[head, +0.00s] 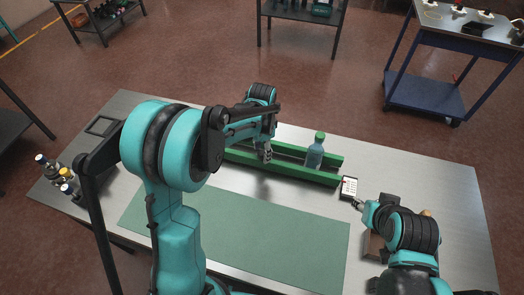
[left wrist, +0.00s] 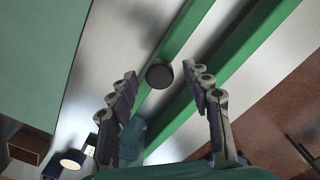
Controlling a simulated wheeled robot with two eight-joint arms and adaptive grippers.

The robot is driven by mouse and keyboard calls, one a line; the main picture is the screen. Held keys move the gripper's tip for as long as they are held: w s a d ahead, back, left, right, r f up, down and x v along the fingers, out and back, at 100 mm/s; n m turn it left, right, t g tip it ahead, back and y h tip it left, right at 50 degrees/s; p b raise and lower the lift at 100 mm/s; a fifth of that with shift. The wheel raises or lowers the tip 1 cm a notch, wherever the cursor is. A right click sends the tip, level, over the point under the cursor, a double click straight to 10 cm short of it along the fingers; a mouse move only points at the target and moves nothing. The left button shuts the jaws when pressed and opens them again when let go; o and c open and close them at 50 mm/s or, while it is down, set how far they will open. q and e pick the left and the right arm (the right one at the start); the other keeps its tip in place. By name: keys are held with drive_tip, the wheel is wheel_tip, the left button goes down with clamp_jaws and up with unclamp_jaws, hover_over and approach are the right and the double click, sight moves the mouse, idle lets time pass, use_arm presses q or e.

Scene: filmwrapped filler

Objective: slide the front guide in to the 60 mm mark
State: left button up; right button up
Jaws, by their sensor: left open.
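Two long green guides lie on the metal table. The front guide (head: 312,174) is nearer the green mat, and the rear guide (head: 290,148) runs behind it. In the left wrist view the front guide (left wrist: 182,32) carries a dark round knob (left wrist: 160,75). My left gripper (head: 265,154) is over the guides; its open fingers (left wrist: 165,92) stand on either side of the knob, apart from it. A bottle with a green cap (head: 315,152) stands between the guides. My right gripper (head: 359,205) is near a small white card (head: 349,187); its fingers are too small to judge. No 60 mm mark is readable.
A green mat (head: 240,235) covers the table's front middle. Several small bottles (head: 65,183) stand at the left edge. A brown block (head: 377,246) lies beside my right arm. A blue cart (head: 425,95) stands behind. The table right of the card is mostly bare.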

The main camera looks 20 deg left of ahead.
use_arm(q)
wheel_tip(320, 180, up, 12)
drive_tip(key=shift+f, duration=0.2)
idle(0.5)
drive_tip(key=s+a+f+n+t+b, duration=0.1)
drive_tip(key=s+f+n+t+b, duration=0.2)
drive_tip(key=s, duration=0.6)
drive_tip(key=s+a+f+n+t+b, duration=0.1)
drive_tip(key=s+f+n+t+b, duration=0.2)
drive_tip(key=s+n, duration=0.3)
drive_tip(key=s+t+b, duration=0.1)
drive_tip(key=s, duration=0.2)
drive_tip(key=shift+s+a+f, duration=0.2)
drive_tip(key=shift+s+a, duration=0.05)
drive_tip(key=shift+a, duration=0.15)
